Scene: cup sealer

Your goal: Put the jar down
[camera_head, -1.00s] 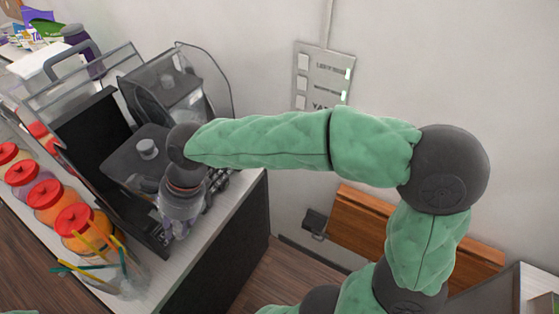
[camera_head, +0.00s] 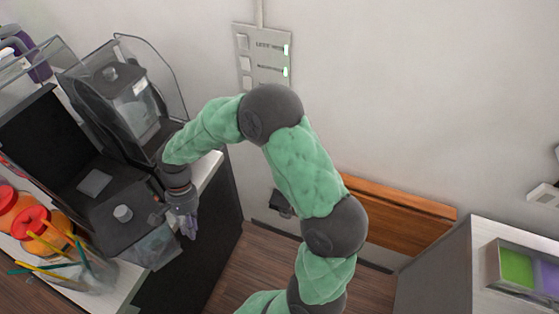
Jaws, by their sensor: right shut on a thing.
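The jar (camera_head: 151,246) has a clear body and a dark square lid with a round grey knob. It is at the front of the black blender machine, near the counter's right edge. My right gripper (camera_head: 187,222) is at the jar's right side and shut on it; the exact grip is partly hidden by the wrist. I cannot tell whether the jar's bottom touches the counter (camera_head: 205,172). A bare grey base (camera_head: 95,182) shows in the machine behind the jar. My left gripper is not in view.
A second lidded jar (camera_head: 137,102) stands in its machine at the back. Red-lidded containers (camera_head: 32,222) and a clear cup of colored straws (camera_head: 85,278) stand to the left. A wall panel (camera_head: 264,55) is behind. A cabinet with a colored tray (camera_head: 517,268) is at right.

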